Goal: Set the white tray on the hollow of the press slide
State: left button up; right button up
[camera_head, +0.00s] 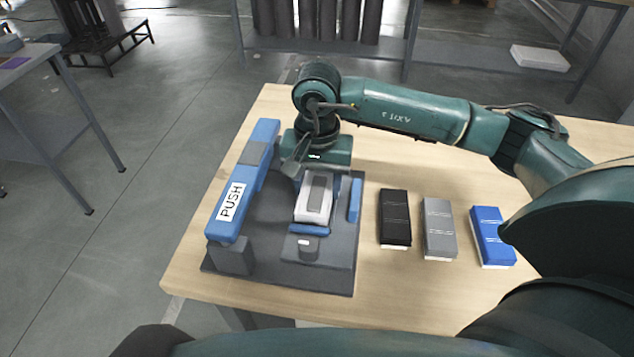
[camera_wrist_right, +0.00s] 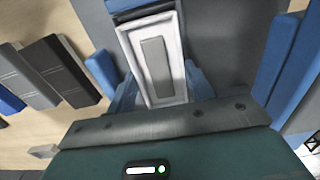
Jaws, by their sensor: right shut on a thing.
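The white tray (camera_head: 313,214) has a grey strip along its middle. It is over the dark grey bed of the press (camera_head: 270,245), between the blue PUSH bar (camera_head: 232,200) and a short blue side block (camera_head: 355,201). A blue front stop (camera_head: 309,230) lies just before its near end. My right gripper (camera_head: 317,178) points down at its far end. In the right wrist view the gripper (camera_wrist_right: 160,92) is shut on the tray (camera_wrist_right: 155,28), with blue fingers on both sides. The hollow under the tray is hidden; I cannot tell whether the tray touches it. My left gripper is not visible.
On the wooden table right of the press lie a black block (camera_head: 395,218), a grey block (camera_head: 439,227) and a blue block (camera_head: 491,236). Bare table (camera_head: 410,290) is in front of them. My right arm spans above the table's far side.

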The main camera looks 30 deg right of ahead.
pick_arm(q)
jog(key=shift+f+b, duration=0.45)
jog(key=shift+b, duration=0.1)
pick_arm(e)
jog(key=shift+f, duration=0.35)
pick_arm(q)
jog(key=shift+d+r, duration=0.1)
pick_arm(e)
jog(key=o, duration=1.1)
jog(key=shift+c, duration=0.2)
jog(key=shift+o, duration=0.5)
jog(key=shift+o, duration=1.1)
jog(key=shift+r, duration=0.1)
pick_arm(q)
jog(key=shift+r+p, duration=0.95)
jog(key=shift+p, duration=0.75)
pick_arm(e)
jog(key=shift+r, duration=3.5)
